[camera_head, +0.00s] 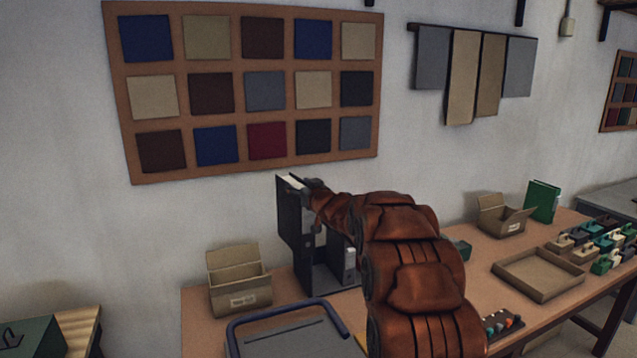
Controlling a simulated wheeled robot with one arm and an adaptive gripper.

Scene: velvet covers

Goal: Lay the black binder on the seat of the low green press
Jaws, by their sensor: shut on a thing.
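A black binder (289,212) with pale page edges on top is upright, raised at the back of the table. My gripper (308,188) is shut on its upper right edge. My brown-covered arm hides part of the fingers. Below and behind the binder, a dark upright file or rack (328,273) with a pale label stands on the table; where the two meet is unclear. A dark green object with a black handle (30,338) is cut off at the lower left, on a separate wooden top. It may be the low green press; its seat cannot be made out.
The brown table (200,325) holds an open cardboard box (238,280), a grey item with a blue tube frame (285,338), a shallow tray (538,274), another box (503,216), a green binder (542,201) and several small blocks (598,240). A gap separates the two tops.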

